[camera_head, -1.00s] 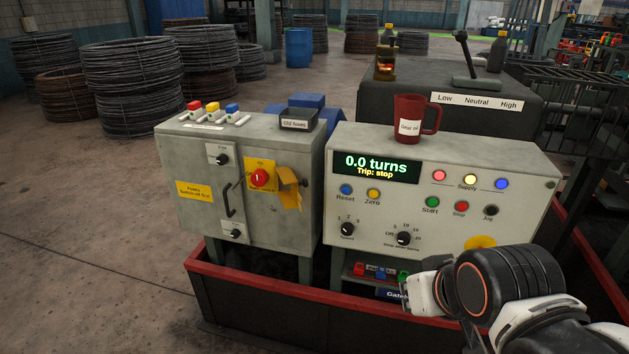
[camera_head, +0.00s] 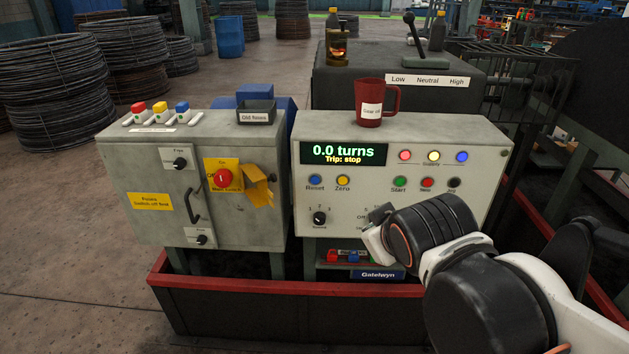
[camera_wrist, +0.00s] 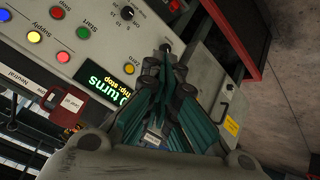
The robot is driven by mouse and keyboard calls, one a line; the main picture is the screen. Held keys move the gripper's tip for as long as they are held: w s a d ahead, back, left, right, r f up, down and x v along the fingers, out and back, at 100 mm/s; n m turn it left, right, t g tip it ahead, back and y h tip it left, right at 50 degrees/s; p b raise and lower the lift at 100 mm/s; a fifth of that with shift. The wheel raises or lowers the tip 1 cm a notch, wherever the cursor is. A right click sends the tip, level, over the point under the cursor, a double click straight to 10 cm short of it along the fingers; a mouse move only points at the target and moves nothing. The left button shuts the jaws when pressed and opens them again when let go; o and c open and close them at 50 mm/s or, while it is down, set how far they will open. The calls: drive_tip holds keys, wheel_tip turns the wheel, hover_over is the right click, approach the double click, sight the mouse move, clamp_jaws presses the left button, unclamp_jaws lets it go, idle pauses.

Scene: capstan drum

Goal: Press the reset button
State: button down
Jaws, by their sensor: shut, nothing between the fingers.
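The blue reset button (camera_head: 315,181) is on the grey console's front, below the left end of the lit display (camera_head: 345,153), with the yellow Zero button (camera_head: 343,181) to its right. The display reads "0.0 turns" and "Trip: stop". In the wrist view my gripper (camera_wrist: 165,55) is shut and empty, its dark teal fingers reaching toward the panel beside the display. The fingers hide part of the panel there, and I cannot make out the reset button in that view. I cannot tell whether the fingertips touch anything. In the head view the fingers are not visible.
Left of the console stands a grey cabinet with a red main switch (camera_head: 222,178) and a yellow tag. A red mug (camera_head: 375,101) stands on the console top. Start (camera_head: 399,183) and Stop (camera_head: 427,183) buttons are right of Zero. A red-rimmed trough (camera_head: 300,288) runs along the front.

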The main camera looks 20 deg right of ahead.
drive_tip(key=w+d+r+n+t+h, duration=0.3)
drive_tip(key=w+d+r+n+t, duration=0.2)
drive_tip(key=w+r+n, duration=0.5)
drive_tip(key=w+a+r+n+t+y+p, duration=0.2)
drive_tip(key=w+a+n+t+y, duration=0.15)
drive_tip(key=w+n, duration=1)
drive_tip(key=a+f+n+g+y, duration=0.2)
drive_tip(key=a+f+n+y, duration=0.1)
drive_tip(key=f+n, duration=0.8)
drive_tip(key=a+f+n+g+y, duration=0.3)
drive_tip(key=f+n, duration=0.7)
drive_tip(key=n, duration=0.7)
drive_tip(key=shift+s+a+f+p, duration=0.2)
drive_tip(key=shift+a+f+p, duration=0.25)
drive_tip(key=shift+a, duration=0.45)
